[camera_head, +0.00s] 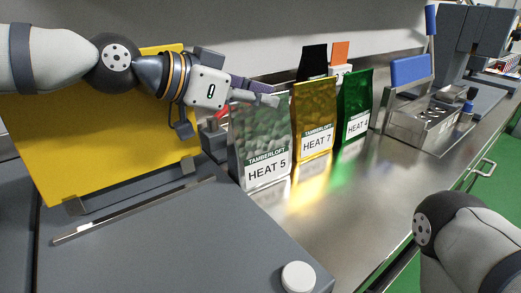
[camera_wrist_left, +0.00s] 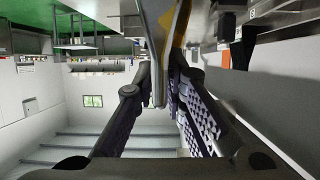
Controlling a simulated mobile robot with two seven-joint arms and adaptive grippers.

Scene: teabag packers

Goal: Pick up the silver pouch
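The silver pouch (camera_head: 262,150), labelled HEAT 5, stands upright on the steel counter, leftmost of the front row. My left gripper (camera_head: 258,97) reaches in from the left at the pouch's top edge. In the left wrist view, the left gripper's two ridged fingers (camera_wrist_left: 162,95) are apart, on either side of a thin pouch edge (camera_wrist_left: 157,70) seen nearly end-on. The fingers look open; a firm grip does not show. My right gripper is out of view; only part of the right arm shows at lower right.
A gold HEAT 7 pouch (camera_head: 314,120) and a green pouch (camera_head: 355,108) stand close to the right. Black (camera_head: 312,60) and orange-topped (camera_head: 340,52) packs stand behind. A yellow panel (camera_head: 100,150) is at left. The steel counter (camera_head: 350,190) is clear in front.

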